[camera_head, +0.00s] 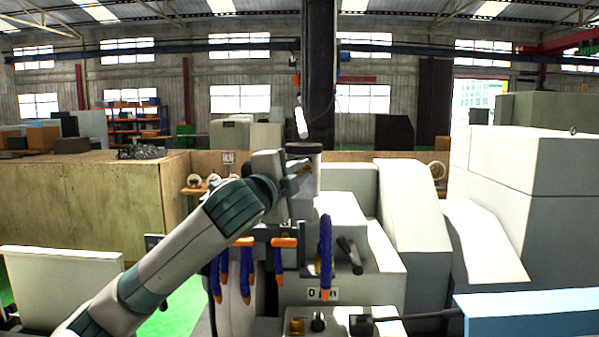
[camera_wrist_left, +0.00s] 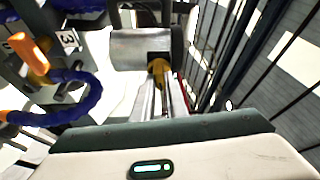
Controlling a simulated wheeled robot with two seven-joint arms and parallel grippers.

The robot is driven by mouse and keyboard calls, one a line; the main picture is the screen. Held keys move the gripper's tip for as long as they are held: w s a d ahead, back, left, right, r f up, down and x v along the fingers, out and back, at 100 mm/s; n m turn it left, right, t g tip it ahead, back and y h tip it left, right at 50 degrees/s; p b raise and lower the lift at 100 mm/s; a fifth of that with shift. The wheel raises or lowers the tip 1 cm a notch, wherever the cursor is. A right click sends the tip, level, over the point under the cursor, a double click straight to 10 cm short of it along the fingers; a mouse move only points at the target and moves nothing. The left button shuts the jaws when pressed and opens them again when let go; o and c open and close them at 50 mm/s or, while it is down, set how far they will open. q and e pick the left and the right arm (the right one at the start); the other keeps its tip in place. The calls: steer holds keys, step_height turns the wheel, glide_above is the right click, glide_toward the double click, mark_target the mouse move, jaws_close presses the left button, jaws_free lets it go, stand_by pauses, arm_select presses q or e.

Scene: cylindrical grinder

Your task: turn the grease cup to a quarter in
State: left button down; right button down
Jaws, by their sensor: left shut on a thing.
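My left arm comes in from the left in the head view, and its gripper (camera_head: 297,178) is at the upper part of the grinder (camera_head: 340,290), beside an upright grey cylinder with a dark top (camera_head: 304,172). In the left wrist view my left gripper (camera_wrist_left: 162,92) has its two fingers close together, shut on a small brass-yellow piece that I take to be the grease cup (camera_wrist_left: 158,66). The piece sits against a grey cylindrical body (camera_wrist_left: 140,48). The fingers hide part of it, and its turn angle cannot be read. My right gripper is not in view.
Blue hoses with orange ends (camera_head: 325,255) hang in front of the grinder, close below my left wrist. A black lever (camera_head: 349,254) stands to their right. Grey covers (camera_head: 412,215) rise to the right, and a light blue block (camera_head: 525,312) is at the lower right.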

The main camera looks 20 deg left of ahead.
arm_select(q)
steer(key=shift+m, duration=0.7)
steer(key=shift+g, duration=0.3)
steer(key=c, duration=1.8)
jaws_free()
steer(key=shift+o, duration=0.2)
steer(key=shift+s, duration=0.1)
